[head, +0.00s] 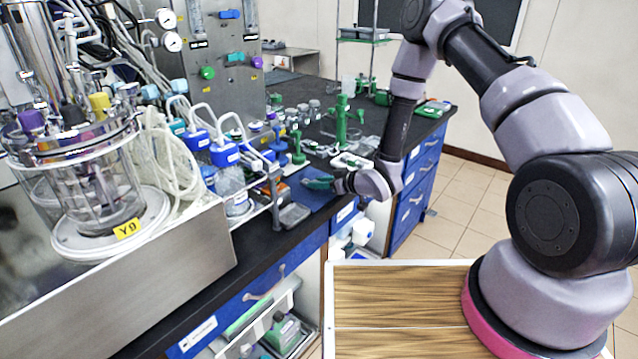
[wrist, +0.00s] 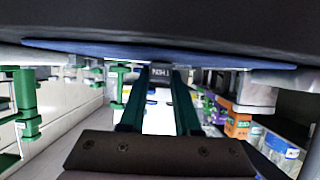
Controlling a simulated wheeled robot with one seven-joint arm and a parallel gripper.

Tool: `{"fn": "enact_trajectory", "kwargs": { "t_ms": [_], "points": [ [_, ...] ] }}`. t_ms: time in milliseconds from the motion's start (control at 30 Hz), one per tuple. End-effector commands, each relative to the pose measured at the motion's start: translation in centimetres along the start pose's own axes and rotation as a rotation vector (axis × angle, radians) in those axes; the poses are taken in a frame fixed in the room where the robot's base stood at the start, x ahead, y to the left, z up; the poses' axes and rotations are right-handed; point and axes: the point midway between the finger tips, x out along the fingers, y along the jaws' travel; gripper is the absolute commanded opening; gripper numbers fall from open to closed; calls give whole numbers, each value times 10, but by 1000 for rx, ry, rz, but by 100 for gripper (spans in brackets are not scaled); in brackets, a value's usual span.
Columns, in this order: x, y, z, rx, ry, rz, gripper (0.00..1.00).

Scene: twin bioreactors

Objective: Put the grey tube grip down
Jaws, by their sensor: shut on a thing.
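My gripper (head: 318,183) is low over the blue mat (head: 318,200) on the black bench top. In the wrist view its two green fingers (wrist: 160,82) are shut on a small grey piece with dark lettering, the grey tube grip (wrist: 160,71). The edge of the blue mat (wrist: 90,47) runs close beside the held grip in that view. I cannot tell whether the grip touches the mat. In the head view the grip cannot be made out behind the fingers and wrist.
A metal tray (head: 293,215) lies left of the mat. Blue-capped bottles (head: 224,152) and a glass bioreactor (head: 100,185) stand further left. Green stands (head: 341,120) and a white rack (head: 352,161) are behind my gripper. The bench's front edge is near.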

Motion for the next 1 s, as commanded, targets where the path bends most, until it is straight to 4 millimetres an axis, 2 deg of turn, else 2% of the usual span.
{"fn": "enact_trajectory", "kwargs": {
  "t_ms": [233, 267, 300, 333, 733, 867, 1000],
  "points": [
    [1, 0, 3, 0, 0, 1, 0],
    [1, 1, 3, -1, 0, 1, 39],
    [1, 0, 2, -1, 0, 1, 54],
    [1, 0, 2, -1, 0, 1, 62],
    [-3, 0, -1, 1, -1, 1, 62],
    [-22, 2, 0, 2, -2, 3, 62],
    [-54, 2, 0, 2, -2, 4, 62]
  ]
}}
